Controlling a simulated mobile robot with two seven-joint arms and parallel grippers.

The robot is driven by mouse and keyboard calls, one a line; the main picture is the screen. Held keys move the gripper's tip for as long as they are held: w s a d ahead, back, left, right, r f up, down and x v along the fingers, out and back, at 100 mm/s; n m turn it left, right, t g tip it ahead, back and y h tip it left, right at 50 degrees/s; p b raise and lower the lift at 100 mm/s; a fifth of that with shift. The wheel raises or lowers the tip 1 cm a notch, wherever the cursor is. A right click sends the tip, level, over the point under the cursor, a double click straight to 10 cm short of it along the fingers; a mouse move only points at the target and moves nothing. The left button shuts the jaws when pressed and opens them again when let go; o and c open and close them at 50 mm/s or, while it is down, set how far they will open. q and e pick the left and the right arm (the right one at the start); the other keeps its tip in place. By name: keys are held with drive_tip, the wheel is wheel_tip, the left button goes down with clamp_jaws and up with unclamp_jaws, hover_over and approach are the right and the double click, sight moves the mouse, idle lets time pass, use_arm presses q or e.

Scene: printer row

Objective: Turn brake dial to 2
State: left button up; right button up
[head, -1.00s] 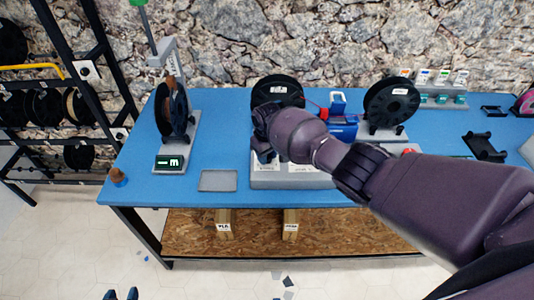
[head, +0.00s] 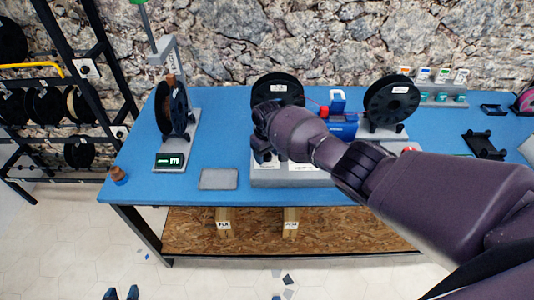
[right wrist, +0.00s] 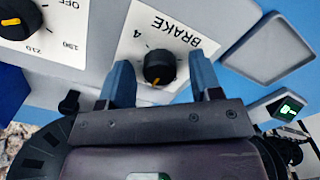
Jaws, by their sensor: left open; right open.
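The brake dial (right wrist: 158,68) is a black knob with an orange pointer on a white plate marked BRAKE, in the right wrist view. The pointer aims down the picture, toward my gripper's palm. A 4 shows at the knob's upper left; other numbers are hidden or out of view. My right gripper (right wrist: 161,62) is open, with a blue finger on each side of the knob. I see gaps beside the knob and cannot tell any contact. In the head view my right arm hides the dial. My left gripper (head: 121,293) is open and empty at the bottom edge, off the table.
A second dial (right wrist: 16,20) with OFF, 190 and 210 sits beside the brake plate. A grey tray (head: 218,179) lies left of the grey base. A spool stand with a small display (head: 168,161) is further left on the blue table (head: 150,191). Other black spools stand behind.

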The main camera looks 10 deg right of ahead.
sight(267, 155)
drive_tip(key=shift+r, duration=0.15)
drive_tip(key=shift+r, duration=0.3)
wheel_tip(267, 155, up, 10)
drive_tip(key=p, duration=0.2)
idle(0.3)
